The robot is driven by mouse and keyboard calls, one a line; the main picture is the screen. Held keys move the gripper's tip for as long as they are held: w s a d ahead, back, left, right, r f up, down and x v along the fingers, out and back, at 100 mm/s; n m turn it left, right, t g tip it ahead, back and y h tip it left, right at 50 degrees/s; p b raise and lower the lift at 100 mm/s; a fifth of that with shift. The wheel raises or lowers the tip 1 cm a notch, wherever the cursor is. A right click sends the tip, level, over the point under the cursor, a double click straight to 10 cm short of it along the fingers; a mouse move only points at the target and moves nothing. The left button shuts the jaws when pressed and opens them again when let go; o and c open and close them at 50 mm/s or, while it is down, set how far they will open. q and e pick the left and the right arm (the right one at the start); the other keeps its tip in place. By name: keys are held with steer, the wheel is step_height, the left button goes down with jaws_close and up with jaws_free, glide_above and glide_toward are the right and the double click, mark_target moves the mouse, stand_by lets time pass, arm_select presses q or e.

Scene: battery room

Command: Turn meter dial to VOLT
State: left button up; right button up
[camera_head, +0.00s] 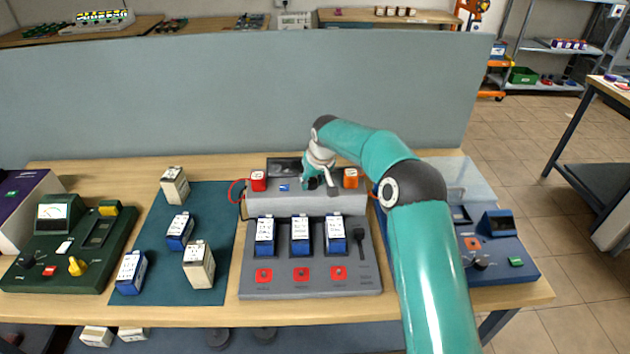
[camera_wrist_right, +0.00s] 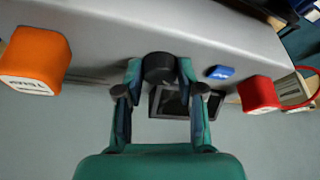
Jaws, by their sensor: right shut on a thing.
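The grey meter unit (camera_head: 345,201) stands at the back of the middle station. Its black round dial (camera_wrist_right: 160,68) sits between the two fingers of my right gripper (camera_head: 313,181), which is shut on it. The fingers hide most of the dial in the head view. I cannot tell which way it points. A red block (camera_head: 258,181) and an orange block (camera_head: 350,178) sit at the unit's two ends, and a small blue button (camera_head: 284,187) lies beside the dial. My left gripper is not in view.
In front of the meter, a grey tray (camera_head: 308,283) holds three blue batteries (camera_head: 301,238) and red buttons. A dark mat (camera_head: 215,288) with several batteries lies left of it. A green device (camera_head: 105,268) and a blue device (camera_head: 515,256) flank them. A grey partition (camera_head: 240,90) closes the back.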

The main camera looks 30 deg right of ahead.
steer(key=m+h+b, duration=0.1)
steer(key=m+b, duration=0.1)
steer(key=shift+f+m, duration=0.15)
steer(key=shift+m, duration=0.25)
steer(key=m+h, duration=0.1)
steer(key=m, duration=0.1)
steer(key=shift+w+a+m+g+b, duration=0.1)
steer(key=shift+a+m+g+b, duration=0.05)
steer(key=shift+m+g+b, duration=0.2)
steer(key=shift+r+m+g+h+p, duration=0.2)
steer(key=shift+m+g+h+p, duration=0.2)
steer(key=shift+m, duration=0.85)
steer(key=shift+w+m+g+h+p, duration=0.1)
steer(key=shift+m+g+h+p, duration=0.35)
steer(key=shift+m, duration=0.85)
steer(key=o, duration=1.1)
steer(key=shift+o, duration=0.2)
steer(key=shift+a, duration=0.1)
